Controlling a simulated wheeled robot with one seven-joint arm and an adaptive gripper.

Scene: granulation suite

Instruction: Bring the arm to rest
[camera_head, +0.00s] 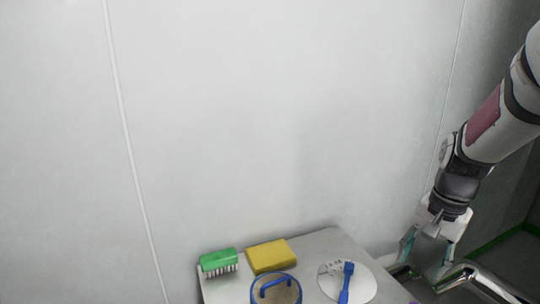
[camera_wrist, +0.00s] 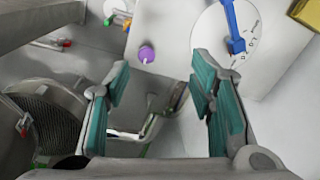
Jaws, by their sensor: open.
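My gripper (camera_head: 428,254) hangs at the right of the head view, just off the right edge of the table. My arm comes down to it from the upper right. In the wrist view my gripper (camera_wrist: 160,95) shows two teal-padded fingers spread well apart, with nothing between them. Beneath the gap I see the table's edge and a bent metal pipe.
The grey table (camera_head: 325,245) carries a green brush (camera_head: 219,261), a yellow sponge (camera_head: 268,256), a round blue-handled item (camera_head: 276,291) and a white disc (camera_head: 333,284) with a blue tool (camera_head: 347,284). A purple knob (camera_wrist: 146,54) and a ribbed drum (camera_wrist: 50,120) show in the wrist view.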

